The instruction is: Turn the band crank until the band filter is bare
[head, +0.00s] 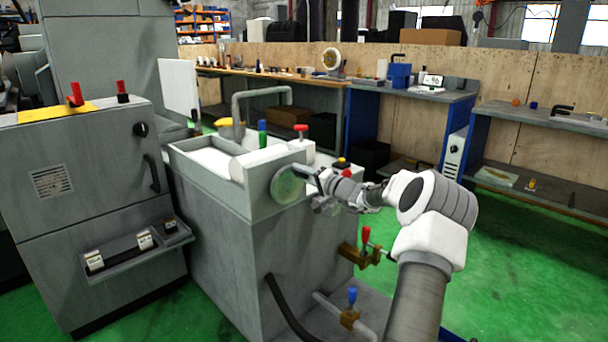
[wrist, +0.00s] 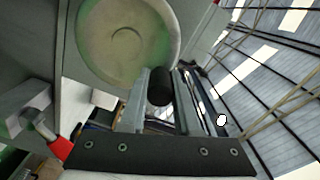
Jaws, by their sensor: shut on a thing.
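The band crank is a pale greenish-grey round disc (head: 285,187) on the end face of the grey tank unit. The disc fills the top left of the wrist view (wrist: 122,40). Its dark handle (wrist: 160,86) sticks out toward the wrist camera. My gripper (head: 322,180) is at the right side of the disc, shut on this handle; in the wrist view its two fingers (wrist: 162,95) stand on either side of it. The band filter shows as a white surface (head: 208,160) in the top of the tank; its far part is partly hidden by the tank walls.
Red-handled (head: 366,236) and blue-handled (head: 352,296) valves stand below my arm. A black hose (head: 284,310) runs down the tank's front. A grey cabinet (head: 85,210) stands left. Green floor (head: 520,280) is open at the right.

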